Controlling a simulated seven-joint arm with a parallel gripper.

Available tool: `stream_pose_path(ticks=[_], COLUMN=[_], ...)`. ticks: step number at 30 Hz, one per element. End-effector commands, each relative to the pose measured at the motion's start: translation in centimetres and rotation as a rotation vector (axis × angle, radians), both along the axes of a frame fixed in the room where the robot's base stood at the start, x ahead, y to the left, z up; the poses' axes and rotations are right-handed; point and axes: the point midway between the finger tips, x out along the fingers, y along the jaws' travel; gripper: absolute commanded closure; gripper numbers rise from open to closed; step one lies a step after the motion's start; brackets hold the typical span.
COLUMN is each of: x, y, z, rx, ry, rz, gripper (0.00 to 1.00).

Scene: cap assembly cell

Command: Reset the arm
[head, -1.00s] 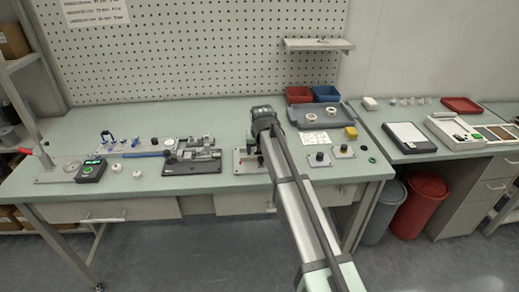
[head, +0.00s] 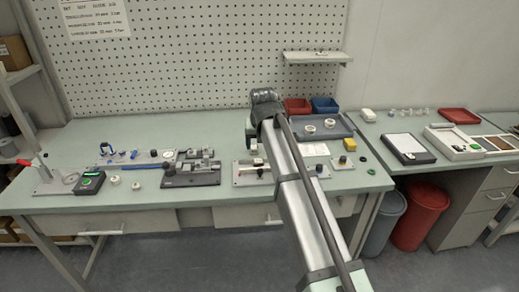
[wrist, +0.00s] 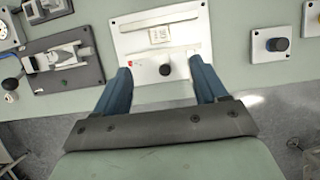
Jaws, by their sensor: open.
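My gripper (wrist: 160,65) is open, with two blue fingers spread apart and nothing between them. In the head view my arm reaches from the lower right over the bench (head: 130,200). The same plate (head: 240,180) lies below the arm's end, partly hidden by my arm. My fingers are mostly hidden in this view.
A dark fixture (head: 190,172) stands left of the plate. A green-screened device (head: 88,182) and a red-handled press (head: 42,165) stand further left. Small knob blocks (head: 342,163), a grey tray (head: 335,128), red and blue bins (head: 325,104) lie right. Above the bench is a shelf (head: 318,57).

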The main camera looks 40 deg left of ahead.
Motion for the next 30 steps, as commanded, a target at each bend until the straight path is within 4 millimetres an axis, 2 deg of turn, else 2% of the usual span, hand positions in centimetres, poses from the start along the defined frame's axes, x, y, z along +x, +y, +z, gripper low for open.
stream_pose_path(ticks=[4,11,14,16,20,23,30], x=[-0.3,-0.4,0.2,1.4,5.4,9.5,18.7], y=[-0.3,-0.4,-0.7,-1.4,-4.0,-6.9,-15.2], z=[0.9,1.2,1.1,0.8,0.0,-0.8,-2.6], rx=[0.0,0.0,0.006,0.021,0.079,0.145,0.32], ry=[0.0,0.0,0.0,0.001,0.004,0.007,0.012], rz=[0.0,0.0,-0.016,-0.054,-0.189,-0.332,-0.678], gripper=[0.28,0.28,0.28,0.28,0.28,0.28,0.28])
